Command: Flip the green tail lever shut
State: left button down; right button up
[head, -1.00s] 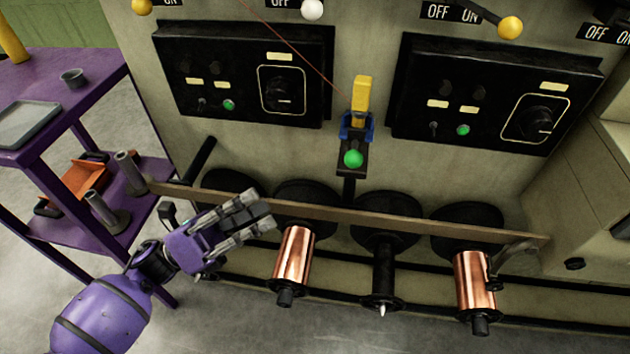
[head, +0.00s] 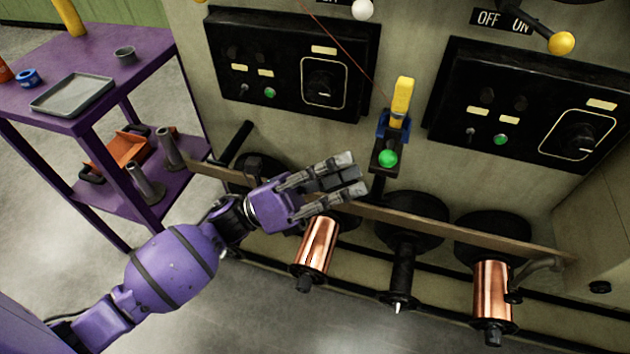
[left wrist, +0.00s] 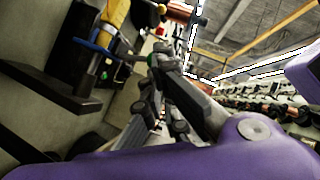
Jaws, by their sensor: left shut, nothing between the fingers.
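The green tail lever shows as a green ball knob (head: 388,158) at the lower end of a small dark bracket on the machine front. A blue clamp (head: 393,126) and an upright yellow handle (head: 402,97) sit just above it. My left gripper (head: 356,174) is shut and empty, a little left of and below the green knob, apparently apart from it. In the left wrist view the yellow handle (left wrist: 117,12) and blue clamp (left wrist: 92,45) are at the upper left, and the fingers partly hide the knob area. My right gripper is not in view.
A wooden rail (head: 440,223) runs below the lever. Copper spools (head: 318,246) and (head: 492,287) and a bare spindle (head: 402,270) stick out under it. Black control panels (head: 290,75) flank the lever. A purple cart (head: 110,50) stands at the left.

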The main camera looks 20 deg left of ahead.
aim_at(380, 157)
pick_arm(q)
jog(key=x, duration=0.2)
jog(key=shift+w+d+r, duration=0.15)
jog(key=shift+d+r, duration=0.05)
jog(key=shift+d, duration=0.15)
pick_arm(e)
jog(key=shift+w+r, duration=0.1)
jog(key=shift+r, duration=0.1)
pick_arm(q)
jog(key=shift+r+n+t+y+p, duration=0.35)
jog(key=shift+n+p, duration=0.25)
jog(key=shift+p, duration=0.4)
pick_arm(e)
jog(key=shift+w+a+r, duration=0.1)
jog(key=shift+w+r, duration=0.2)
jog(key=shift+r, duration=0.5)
pick_arm(q)
jog(key=shift+r+n+t+y+p, duration=0.25)
jog(key=shift+n+p, duration=0.25)
jog(key=shift+p, duration=0.1)
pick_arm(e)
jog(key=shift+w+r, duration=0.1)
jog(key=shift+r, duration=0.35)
